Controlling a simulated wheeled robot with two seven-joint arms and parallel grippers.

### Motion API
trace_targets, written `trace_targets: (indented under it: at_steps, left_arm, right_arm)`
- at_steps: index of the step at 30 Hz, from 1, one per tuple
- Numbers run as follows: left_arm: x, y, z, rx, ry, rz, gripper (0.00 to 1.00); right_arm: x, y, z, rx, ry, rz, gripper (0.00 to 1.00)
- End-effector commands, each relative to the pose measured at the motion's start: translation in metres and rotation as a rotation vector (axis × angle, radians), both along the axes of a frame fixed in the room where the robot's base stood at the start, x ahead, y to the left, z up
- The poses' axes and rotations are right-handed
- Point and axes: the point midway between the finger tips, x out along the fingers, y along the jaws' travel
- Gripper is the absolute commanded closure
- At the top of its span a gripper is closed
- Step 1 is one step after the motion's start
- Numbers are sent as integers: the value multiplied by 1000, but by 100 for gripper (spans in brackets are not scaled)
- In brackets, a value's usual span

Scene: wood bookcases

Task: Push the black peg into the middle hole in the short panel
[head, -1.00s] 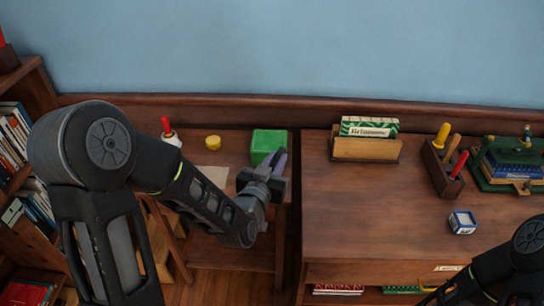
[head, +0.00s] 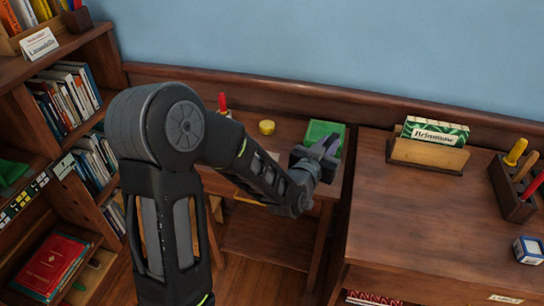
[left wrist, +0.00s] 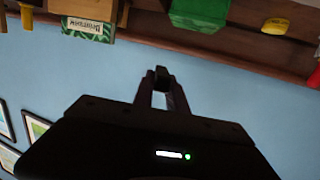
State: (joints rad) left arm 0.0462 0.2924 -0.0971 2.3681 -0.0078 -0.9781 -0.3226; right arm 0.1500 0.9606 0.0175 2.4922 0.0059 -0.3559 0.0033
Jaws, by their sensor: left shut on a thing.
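My left gripper (head: 328,147) is over the right end of the low table, in front of a green box in the head view. In the left wrist view its two fingers (left wrist: 161,90) are shut on a small dark piece, which looks like the black peg (left wrist: 161,74). The peg's tip shows only as a dark shape, held in the air and touching nothing else that I can see. I cannot make out the short panel or its middle hole in either view. My right gripper is out of view.
The low table (head: 262,245) bears the green box (head: 318,130), a yellow round piece (head: 267,127) and a red-handled thing (head: 222,102). The desk (head: 430,215) at right holds a card stand (head: 428,156), a block of coloured handles (head: 511,190) and a cube (head: 528,250). A bookcase (head: 115,120) stands left.

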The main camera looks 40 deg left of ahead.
Motion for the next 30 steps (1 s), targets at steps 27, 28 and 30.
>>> trace_targets:
  at_steps: [27,28,30]
  left_arm:
    - [35,195,-73,-6,1,248,100]
    - [35,195,-73,-6,2,247,100]
    - [35,195,-75,-6,2,247,100]
  right_arm:
    - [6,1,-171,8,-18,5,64]
    - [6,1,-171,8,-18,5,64]
    - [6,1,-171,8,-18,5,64]
